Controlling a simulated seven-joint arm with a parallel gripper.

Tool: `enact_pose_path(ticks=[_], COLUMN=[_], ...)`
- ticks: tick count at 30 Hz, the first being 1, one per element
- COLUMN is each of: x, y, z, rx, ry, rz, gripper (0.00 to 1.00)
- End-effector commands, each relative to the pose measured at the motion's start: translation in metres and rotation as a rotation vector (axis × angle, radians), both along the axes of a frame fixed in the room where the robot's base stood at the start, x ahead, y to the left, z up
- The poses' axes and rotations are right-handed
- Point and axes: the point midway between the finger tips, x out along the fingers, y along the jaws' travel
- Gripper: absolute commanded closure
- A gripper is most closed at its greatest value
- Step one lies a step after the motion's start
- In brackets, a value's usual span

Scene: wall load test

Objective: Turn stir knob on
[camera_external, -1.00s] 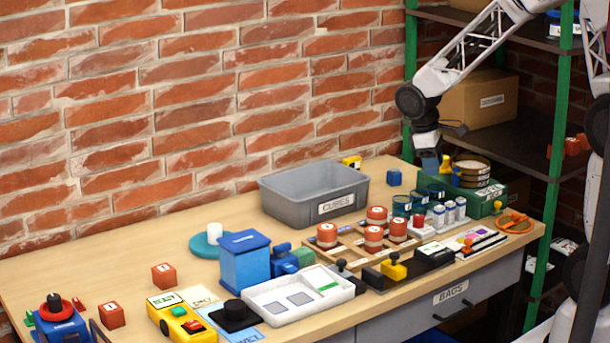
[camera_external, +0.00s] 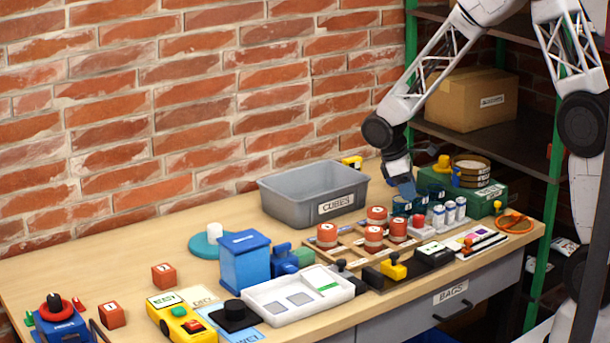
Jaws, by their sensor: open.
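My gripper (camera_external: 405,189) has blue fingers and points down above the small dark teal jars (camera_external: 401,206) at the right of the bench. It is open, and I see nothing held in it. I cannot tell whether its fingertips touch the jars. No label reading stir can be made out. A round black knob (camera_external: 235,309) sits on a black base at the front of the bench, far to the left of my gripper. I cannot tell whether it is the stir knob or how it is set.
A grey bin (camera_external: 283,207) marked CUBES stands at the back. Red-lidded jars (camera_external: 373,239), white canisters (camera_external: 449,212) and a green crate (camera_external: 484,203) crowd the right side. A white tray (camera_external: 258,300) and blue box (camera_external: 243,259) are mid-bench. The back-left bench is clear.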

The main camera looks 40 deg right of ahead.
Motion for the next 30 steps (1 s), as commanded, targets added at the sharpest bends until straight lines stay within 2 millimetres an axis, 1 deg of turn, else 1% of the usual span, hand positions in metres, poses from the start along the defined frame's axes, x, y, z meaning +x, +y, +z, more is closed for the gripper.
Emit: enact_pose_path(ticks=[5, 11, 24, 30], x=[-0.001, -0.004, -0.017, -0.021], y=[-0.001, -0.004, -0.017, -0.021], z=[-0.002, -0.012, -0.058, -0.070], rx=[0.000, -0.001, 0.000, 0.000], ry=[0.000, 0.002, 0.001, 0.000], rz=[0.000, -0.001, 0.000, 0.000], gripper=[0.57, 0.57, 0.57, 0.57])
